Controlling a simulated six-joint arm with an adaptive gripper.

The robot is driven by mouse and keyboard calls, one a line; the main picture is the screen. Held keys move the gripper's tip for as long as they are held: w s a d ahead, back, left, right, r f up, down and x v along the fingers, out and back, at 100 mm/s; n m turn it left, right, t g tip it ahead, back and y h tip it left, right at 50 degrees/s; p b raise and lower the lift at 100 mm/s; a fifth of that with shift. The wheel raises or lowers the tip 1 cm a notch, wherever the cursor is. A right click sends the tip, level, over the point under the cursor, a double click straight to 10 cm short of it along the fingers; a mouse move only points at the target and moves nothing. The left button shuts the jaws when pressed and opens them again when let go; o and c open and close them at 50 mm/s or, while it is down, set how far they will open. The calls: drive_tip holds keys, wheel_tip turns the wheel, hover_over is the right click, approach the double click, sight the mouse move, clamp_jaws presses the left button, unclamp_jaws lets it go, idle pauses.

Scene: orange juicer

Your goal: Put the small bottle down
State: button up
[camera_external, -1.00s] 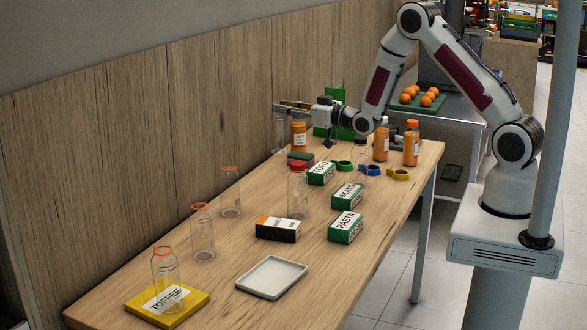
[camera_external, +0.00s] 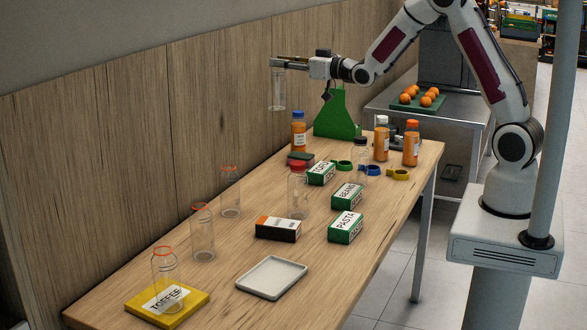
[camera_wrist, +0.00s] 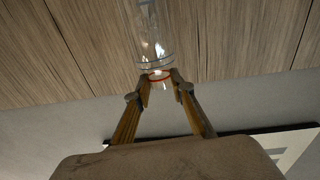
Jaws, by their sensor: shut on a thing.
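My gripper (camera_external: 279,62) is shut on the neck of a small clear empty bottle (camera_external: 278,90). The bottle hangs upright below the fingers, in the air above the far left end of the table, near the wooden wall. In the wrist view, my gripper (camera_wrist: 159,82) has its two fingers on either side of the bottle's orange-ringed neck. The clear body of the bottle (camera_wrist: 148,35) extends away toward the wood panels. Its base is clear of the table (camera_external: 225,245).
A blue-capped orange bottle (camera_external: 298,131) and a green stand (camera_external: 338,115) are near the raised bottle. Clear bottles (camera_external: 230,192) line the left side. Labelled boxes (camera_external: 346,227), coloured rings (camera_external: 398,174) and juice bottles (camera_external: 411,145) are on the right. A white tray (camera_external: 271,277) is empty.

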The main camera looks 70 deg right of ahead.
drive_tip(key=w+a+n+y, duration=0.2)
drive_tip(key=w+a+y, duration=0.1)
drive_tip(key=a, duration=1.5)
drive_tip(key=w+a+n+y, duration=0.2)
drive_tip(key=w+a+y, duration=0.1)
drive_tip(key=a, duration=1.4)
drive_tip(key=s+a+n+g+y, duration=0.1)
drive_tip(key=s+a+y, duration=0.15)
drive_tip(key=a, duration=0.75)
drive_tip(key=s+a+n+g+y, duration=0.1)
drive_tip(key=s+a, duration=0.3)
drive_tip(key=a, duration=0.7)
drive_tip(key=s+a+n+g+y, duration=0.1)
drive_tip(key=s+a, duration=0.2)
drive_tip(key=a, duration=0.7)
drive_tip(key=shift+d+f, duration=0.1)
drive_tip(key=shift+f, duration=2.55)
wheel_tip(320, 180, down, 14)
drive_tip(key=shift+f, duration=0.1)
